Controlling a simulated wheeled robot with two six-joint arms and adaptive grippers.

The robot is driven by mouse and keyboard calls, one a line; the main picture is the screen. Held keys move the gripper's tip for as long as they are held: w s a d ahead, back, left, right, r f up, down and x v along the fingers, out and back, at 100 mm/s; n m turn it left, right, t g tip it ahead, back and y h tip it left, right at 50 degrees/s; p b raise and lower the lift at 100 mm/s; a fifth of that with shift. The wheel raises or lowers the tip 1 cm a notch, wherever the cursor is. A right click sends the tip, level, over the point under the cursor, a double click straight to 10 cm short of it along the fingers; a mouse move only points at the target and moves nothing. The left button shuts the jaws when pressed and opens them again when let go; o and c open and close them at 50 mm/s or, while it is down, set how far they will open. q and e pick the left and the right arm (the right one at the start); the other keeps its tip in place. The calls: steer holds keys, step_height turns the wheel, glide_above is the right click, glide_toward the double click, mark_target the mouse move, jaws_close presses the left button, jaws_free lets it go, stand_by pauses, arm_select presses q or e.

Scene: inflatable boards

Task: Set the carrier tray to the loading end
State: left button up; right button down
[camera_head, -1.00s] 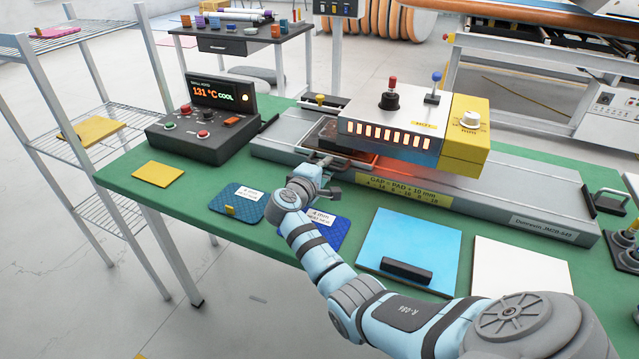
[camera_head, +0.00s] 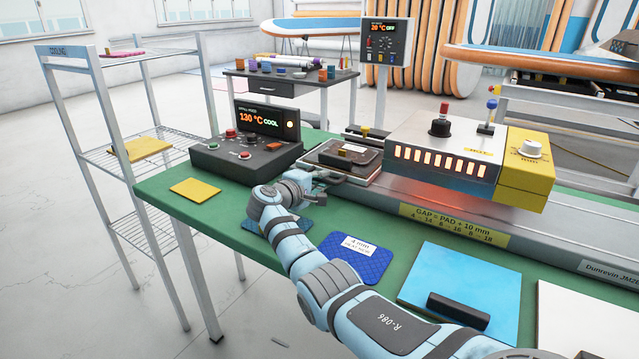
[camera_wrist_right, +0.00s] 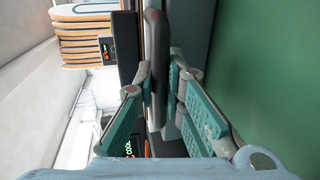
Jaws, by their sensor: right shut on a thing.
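The carrier tray (camera_head: 322,158) is at the left end of the grey rail, clear of the heater head (camera_head: 445,150). A dark plate with a small yellowish piece (camera_head: 352,150) lies on it. My right gripper (camera_head: 318,182) is at the tray's front side, shut on its dark handle. In the right wrist view a dark upright bar (camera_wrist_right: 155,60), seemingly this handle, stands between the fingers (camera_wrist_right: 165,85). The gripper's grip point is partly hidden by my wrist in the head view. My left gripper is not in view.
The control box (camera_head: 250,150) stands just left of the tray and reads 130 °C COOL. A yellow pad (camera_head: 195,188), a blue pad (camera_head: 352,262) and a light blue board (camera_head: 460,285) lie on the green table (camera_head: 215,215). A wire shelf (camera_head: 120,150) stands at left.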

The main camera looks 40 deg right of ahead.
steer(key=shift+w+r, duration=0.1)
steer(key=shift+r, duration=0.05)
steer(key=c, duration=1.8)
jaws_free()
steer(key=shift+w, duration=0.1)
steer(key=shift+o, duration=0.7)
steer(key=shift+w+a, duration=0.1)
steer(key=shift+w, duration=0.05)
steer(key=v, duration=1.2)
